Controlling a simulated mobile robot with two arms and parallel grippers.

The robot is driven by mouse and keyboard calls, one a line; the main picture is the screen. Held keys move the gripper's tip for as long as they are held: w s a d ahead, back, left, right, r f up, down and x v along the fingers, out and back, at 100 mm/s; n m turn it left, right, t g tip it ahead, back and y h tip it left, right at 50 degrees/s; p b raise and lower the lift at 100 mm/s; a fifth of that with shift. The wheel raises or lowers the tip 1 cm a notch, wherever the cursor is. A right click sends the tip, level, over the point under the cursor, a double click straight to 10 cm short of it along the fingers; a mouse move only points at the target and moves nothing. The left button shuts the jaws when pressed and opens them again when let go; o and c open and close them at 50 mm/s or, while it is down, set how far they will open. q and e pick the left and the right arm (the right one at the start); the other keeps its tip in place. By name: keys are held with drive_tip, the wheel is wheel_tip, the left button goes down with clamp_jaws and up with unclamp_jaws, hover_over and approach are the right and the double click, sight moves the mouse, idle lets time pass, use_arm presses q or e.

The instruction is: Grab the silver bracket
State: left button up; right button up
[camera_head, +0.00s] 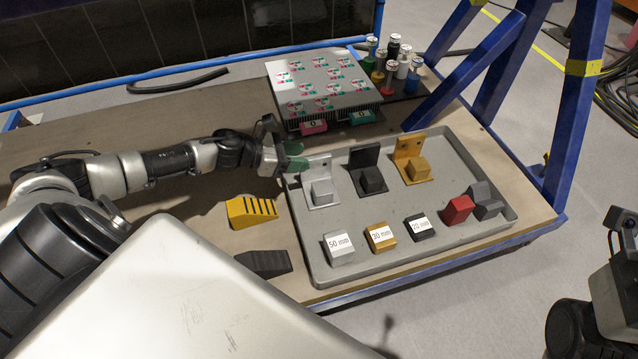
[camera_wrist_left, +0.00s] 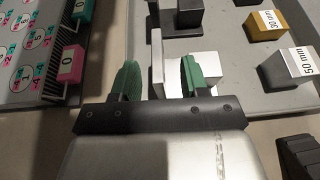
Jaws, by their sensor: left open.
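The silver bracket (camera_head: 321,191) stands in the left back part of the grey tray. It has an upright plate and a block on its base. My left gripper (camera_head: 293,156) is at the tray's left back corner, close to the bracket. In the left wrist view, the open green fingers (camera_wrist_left: 160,78) are on either side of the bracket's upright plate (camera_wrist_left: 157,62). The right finger is between the plate and the block (camera_wrist_left: 206,64). Contact cannot be told. My right gripper is not clearly seen; part of my right arm shows at the right edge.
A black bracket (camera_head: 367,181) and a gold bracket (camera_head: 414,170) stand to the right in the tray (camera_head: 370,273). Several labelled blocks line its front. A yellow ramp piece (camera_head: 250,211) lies left. A marked panel (camera_head: 322,84) stands behind.

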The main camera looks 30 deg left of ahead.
sight(314, 157)
use_arm(q)
drive_tip(key=shift+b+x, duration=1)
drive_tip(key=shift+x, duration=1.55)
drive_tip(key=shift+a, duration=0.15)
clamp_jaws()
drive_tip(key=shift+w, duration=0.1)
